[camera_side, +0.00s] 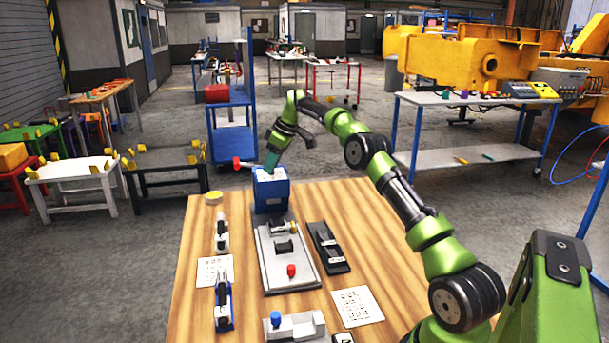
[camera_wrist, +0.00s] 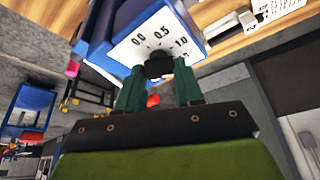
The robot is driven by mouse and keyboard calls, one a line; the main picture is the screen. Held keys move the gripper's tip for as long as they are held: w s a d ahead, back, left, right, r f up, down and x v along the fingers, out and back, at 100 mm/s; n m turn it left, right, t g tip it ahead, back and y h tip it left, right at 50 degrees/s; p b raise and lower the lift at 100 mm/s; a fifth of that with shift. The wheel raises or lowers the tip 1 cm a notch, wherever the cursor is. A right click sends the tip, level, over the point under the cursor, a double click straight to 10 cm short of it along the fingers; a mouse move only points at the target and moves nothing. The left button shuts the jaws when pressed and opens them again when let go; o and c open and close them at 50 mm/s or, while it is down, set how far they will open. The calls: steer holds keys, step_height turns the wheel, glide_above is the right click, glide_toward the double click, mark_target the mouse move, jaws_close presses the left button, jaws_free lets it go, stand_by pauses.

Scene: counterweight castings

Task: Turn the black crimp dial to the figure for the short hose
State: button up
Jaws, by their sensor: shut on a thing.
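The black crimp dial (camera_wrist: 157,65) sits between the green fingers of my gripper (camera_wrist: 160,76) in the wrist view. The fingers are shut on it. Behind it is a white scale plate (camera_wrist: 124,54) with the figures 0.0, 0.5 and 1.0. No pointer mark on the dial can be made out. The plate is on a blue crimp machine (camera_side: 270,191), at the far end of the wooden table in the side view. My gripper (camera_side: 271,160) reaches its top there, and hides the dial. Which hose is the short one cannot be told.
A red-ended handle (camera_side: 238,162) sticks out left of the machine. A grey fixture with a red knob (camera_side: 291,270), a black tray (camera_side: 327,248) and two printed cards (camera_side: 358,306) (camera_side: 214,270) lie nearer. A yellow-topped round item (camera_side: 213,197) stands at the far left corner.

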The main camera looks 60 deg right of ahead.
stand_by(0.3)
steer(key=o, duration=1)
steer(key=shift+o, duration=0.2)
steer(key=v, duration=0.6)
steer(key=shift+d+r, duration=0.1)
steer(key=shift+s+r, duration=0.25)
steer(key=shift+r, duration=0.35)
steer(key=shift+c, duration=0.4)
